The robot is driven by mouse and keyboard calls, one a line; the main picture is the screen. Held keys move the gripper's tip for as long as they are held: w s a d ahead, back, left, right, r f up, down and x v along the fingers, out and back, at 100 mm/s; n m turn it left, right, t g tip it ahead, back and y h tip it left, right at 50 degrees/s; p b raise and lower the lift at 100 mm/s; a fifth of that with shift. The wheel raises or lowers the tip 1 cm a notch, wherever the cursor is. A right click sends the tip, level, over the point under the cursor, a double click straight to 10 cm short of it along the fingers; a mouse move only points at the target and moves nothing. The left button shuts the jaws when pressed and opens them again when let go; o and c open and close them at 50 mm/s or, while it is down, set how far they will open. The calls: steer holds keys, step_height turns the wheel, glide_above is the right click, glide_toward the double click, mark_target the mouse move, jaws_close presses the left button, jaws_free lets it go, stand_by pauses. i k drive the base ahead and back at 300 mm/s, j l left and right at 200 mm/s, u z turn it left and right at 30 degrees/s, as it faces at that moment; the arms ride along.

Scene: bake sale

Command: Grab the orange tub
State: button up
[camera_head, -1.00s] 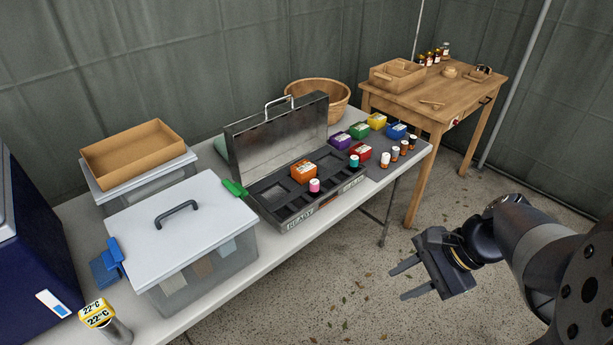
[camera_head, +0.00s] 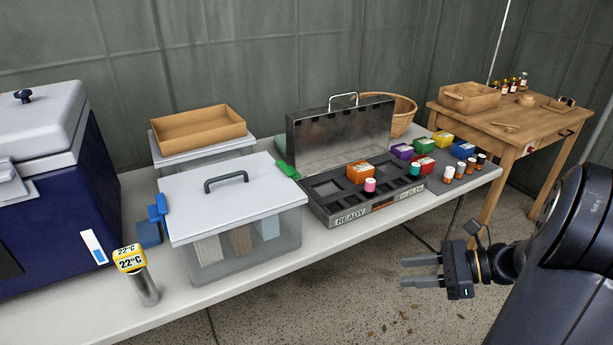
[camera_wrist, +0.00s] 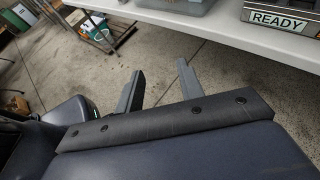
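The orange tub (camera_head: 360,172) sits in the open metal case (camera_head: 350,216), towards the back of its compartmented tray. A pink-capped vial (camera_head: 370,187) stands just in front of it and a teal-capped vial (camera_head: 414,172) to its right. My gripper (camera_head: 404,272) is off the table's front edge, over the floor, lower right of the case and well apart from the tub. Its two fingers are spread with nothing between them, as the wrist view (camera_wrist: 160,82) also shows. The tub is not in the wrist view.
A lidded clear bin (camera_head: 235,254) stands left of the case. Purple, green, red, yellow and blue boxes (camera_head: 424,164) and several small bottles (camera_head: 460,172) stand right of it. The white table's edge (camera_head: 270,262) lies between gripper and case. A wooden table (camera_head: 540,112) stands behind right.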

mark_target(358, 172)
steer(key=i+l+u, duration=0.45)
steer(key=l+u, duration=0.25)
steer(key=i+l+u, duration=0.2)
steer(key=l+u, duration=0.2)
steer(key=i+l+u, duration=0.1)
steer(key=l+u, duration=0.25)
steer(key=i+l, duration=0.1)
steer(key=l, duration=0.6)
steer(key=i+l, duration=0.1)
steer(key=l, duration=0.65)
